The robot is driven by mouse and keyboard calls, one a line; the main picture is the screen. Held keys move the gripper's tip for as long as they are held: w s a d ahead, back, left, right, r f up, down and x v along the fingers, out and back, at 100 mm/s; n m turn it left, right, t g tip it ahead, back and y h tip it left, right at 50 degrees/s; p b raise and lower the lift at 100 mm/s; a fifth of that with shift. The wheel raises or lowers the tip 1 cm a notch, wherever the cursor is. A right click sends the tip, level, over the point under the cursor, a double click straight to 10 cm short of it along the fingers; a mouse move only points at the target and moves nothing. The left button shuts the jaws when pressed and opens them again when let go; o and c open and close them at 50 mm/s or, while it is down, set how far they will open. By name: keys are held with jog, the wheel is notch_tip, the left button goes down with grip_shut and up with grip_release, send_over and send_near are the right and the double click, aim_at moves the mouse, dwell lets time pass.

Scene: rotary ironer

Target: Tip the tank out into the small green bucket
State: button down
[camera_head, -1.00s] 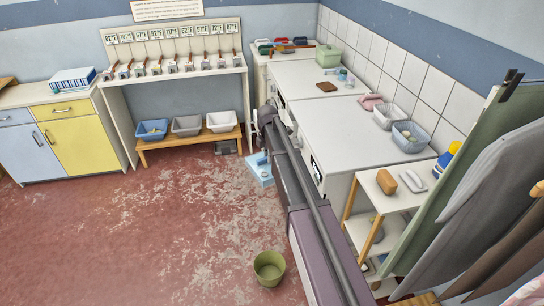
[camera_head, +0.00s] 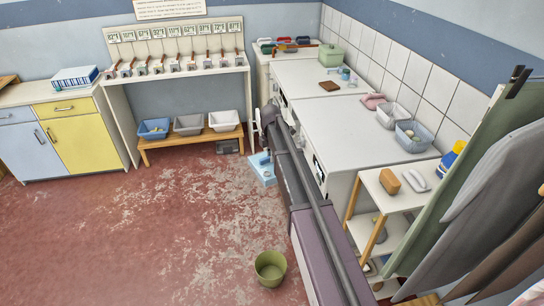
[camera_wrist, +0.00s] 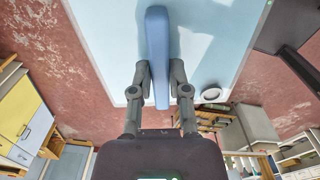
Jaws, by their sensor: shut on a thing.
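The tank is pale blue with a darker blue bar handle. In the wrist view the tank (camera_wrist: 108,45) fills the upper middle, with a round white cap at its edge. My gripper (camera_wrist: 161,75) has one finger on each side of the handle (camera_wrist: 158,40) and is shut on it. In the head view a pale blue tank (camera_head: 263,172) shows low beside the ironer (camera_head: 318,235); I cannot make out my gripper there. The small green bucket (camera_head: 270,268) stands upright on the floor at the bottom middle, apart from the tank. The tank's contents are not visible.
The red floor (camera_head: 150,235) left of the bucket is clear. A wooden bench (camera_head: 190,140) with three tubs stands at the back. White counters (camera_head: 365,135) line the right wall. A small shelf (camera_head: 385,205) and hanging cloths (camera_head: 450,190) are at the right.

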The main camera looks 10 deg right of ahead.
jog(key=w+d+f+m+b, duration=0.1)
jog(key=w+f+b, duration=0.1)
jog(key=f+b, duration=1.9)
jog(key=w+d+f+m+b, duration=0.1)
jog(key=w+d+f+b, duration=0.1)
jog(key=f+b, duration=1.9)
jog(key=w+d+f+m+b, duration=0.1)
jog(key=w+f+b, duration=0.1)
jog(key=f+b, duration=1.9)
jog(key=shift+d+f+m, duration=0.3)
jog(key=shift+d+f, duration=0.05)
jog(key=shift+f, duration=0.05)
jog(key=shift+s+a+r, duration=0.1)
jog(key=shift+s+r, duration=0.1)
jog(key=s+a+r+t+h+b, duration=0.3)
jog(key=r+t+h, duration=0.1)
jog(key=t+h, duration=0.3)
jog(key=shift+s+a+r+t+h, duration=0.3)
jog(key=shift+s+a+r+h, duration=0.05)
jog(key=shift+h, duration=0.15)
dwell(0.7)
